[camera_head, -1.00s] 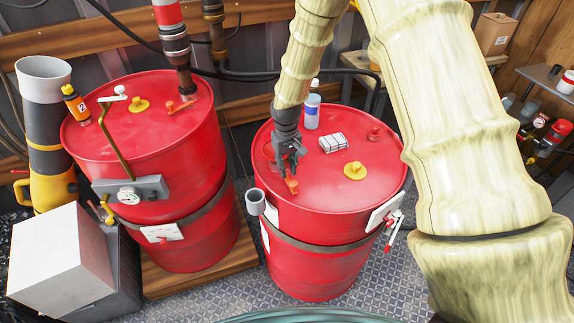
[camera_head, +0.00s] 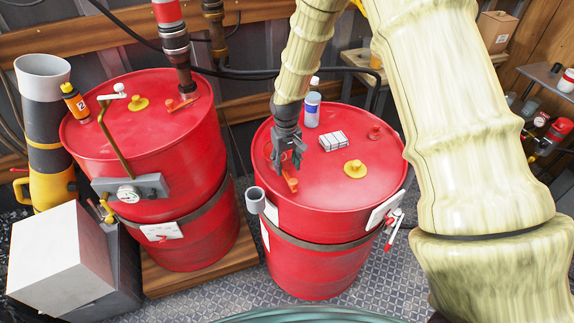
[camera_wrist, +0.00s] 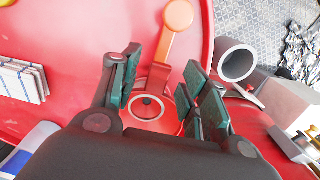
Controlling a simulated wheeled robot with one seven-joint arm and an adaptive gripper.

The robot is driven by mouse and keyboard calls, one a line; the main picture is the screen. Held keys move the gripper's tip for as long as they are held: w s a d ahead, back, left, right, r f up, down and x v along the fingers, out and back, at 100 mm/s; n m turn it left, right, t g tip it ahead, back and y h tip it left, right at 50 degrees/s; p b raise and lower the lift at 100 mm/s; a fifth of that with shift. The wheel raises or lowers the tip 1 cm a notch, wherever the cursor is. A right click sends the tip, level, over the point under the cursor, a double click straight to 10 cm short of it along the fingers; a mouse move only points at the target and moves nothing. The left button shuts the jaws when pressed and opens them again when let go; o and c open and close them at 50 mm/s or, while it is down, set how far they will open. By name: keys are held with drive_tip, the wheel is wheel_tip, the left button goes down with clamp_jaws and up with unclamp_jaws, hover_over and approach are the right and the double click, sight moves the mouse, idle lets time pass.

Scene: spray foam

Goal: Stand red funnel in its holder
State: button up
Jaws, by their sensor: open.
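My gripper (camera_head: 289,165) is open over the left part of the right red drum's top. The wrist view shows its fingers (camera_wrist: 162,65) apart with nothing held. Between and below them is a round red piece (camera_wrist: 168,118) with a pale ring and dark centre, which looks like the red funnel seen end-on. In the head view the gripper mostly hides it. A grey open cup (camera_head: 255,201), which looks like the holder, is fixed to the drum's left side; it also shows in the wrist view (camera_wrist: 237,62). No funnel is visible in it.
An orange lever (camera_head: 291,184) lies close to my fingertips. A bottle (camera_head: 312,110), a white wrapped block (camera_head: 333,140) and a yellow cap (camera_head: 355,169) are also on this drum. Another red drum (camera_head: 140,150) stands left, with a gap between them.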

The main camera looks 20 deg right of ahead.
wheel_tip(320, 180, up, 11)
drive_tip(key=shift+f, duration=0.15)
idle(0.7)
